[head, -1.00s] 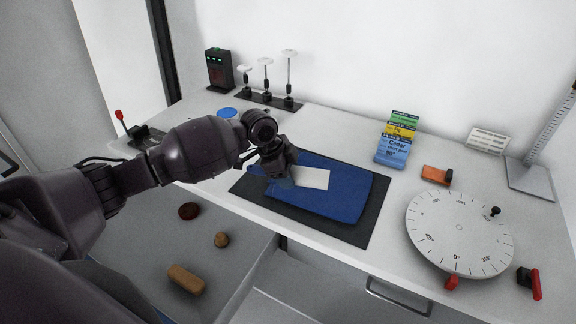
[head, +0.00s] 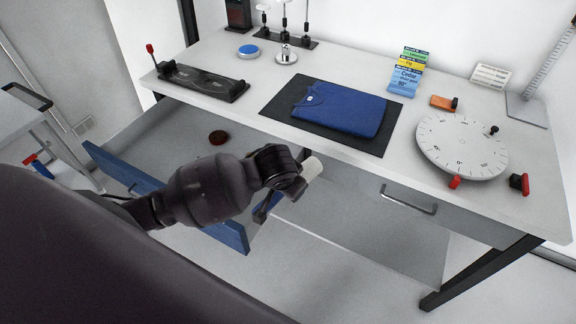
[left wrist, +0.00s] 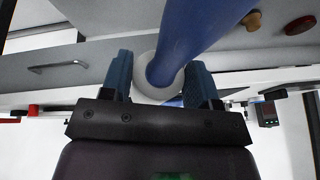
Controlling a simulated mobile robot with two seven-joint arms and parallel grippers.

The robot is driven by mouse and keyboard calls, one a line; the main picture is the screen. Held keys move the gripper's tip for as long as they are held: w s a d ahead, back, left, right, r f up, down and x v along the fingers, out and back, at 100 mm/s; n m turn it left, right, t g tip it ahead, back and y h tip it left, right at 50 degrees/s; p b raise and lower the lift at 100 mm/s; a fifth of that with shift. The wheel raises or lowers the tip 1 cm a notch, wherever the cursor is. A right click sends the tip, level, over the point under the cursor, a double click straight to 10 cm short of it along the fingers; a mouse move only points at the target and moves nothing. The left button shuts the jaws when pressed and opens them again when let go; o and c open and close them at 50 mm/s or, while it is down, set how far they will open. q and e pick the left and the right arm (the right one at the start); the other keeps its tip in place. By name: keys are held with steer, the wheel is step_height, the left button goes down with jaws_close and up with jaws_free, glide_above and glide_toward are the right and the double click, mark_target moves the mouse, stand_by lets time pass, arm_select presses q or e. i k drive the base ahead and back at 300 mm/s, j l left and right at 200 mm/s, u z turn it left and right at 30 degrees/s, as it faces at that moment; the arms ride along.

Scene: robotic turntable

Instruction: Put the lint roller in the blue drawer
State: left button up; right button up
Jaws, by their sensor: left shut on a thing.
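The lint roller shows in the head view as a white roller end (head: 313,167) beside my left gripper (head: 296,184). In the left wrist view its blue handle (left wrist: 196,38) and white roller end (left wrist: 150,82) are between the two fingers of my left gripper (left wrist: 160,88), which is shut on it. It is held in the air near the right side of the open drawer; the exact height is hard to tell. The blue drawer (head: 120,168) is pulled out at the left under the table, its blue front towards me. My arm hides part of it. My right gripper is not in view.
A brown round object (head: 218,137) lies in the drawer. A folded blue shirt (head: 340,108) lies on a dark mat (head: 283,100) on the table. A closed drawer handle (head: 408,200) is to the right, and a white turntable (head: 462,145) stands on the table.

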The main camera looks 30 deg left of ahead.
mark_target(161, 152)
steer(key=j+z, duration=0.1)
steer(key=j, duration=0.95)
steer(key=k+j+z, duration=0.15)
steer(key=j, duration=0.85)
steer(key=k+j+z, duration=0.15)
steer(key=j, duration=0.35)
steer(key=j+z, duration=0.1)
steer(key=j, duration=0.45)
steer(key=k+j, duration=0.15)
steer(key=j, duration=0.35)
steer(key=i+z, duration=0.05)
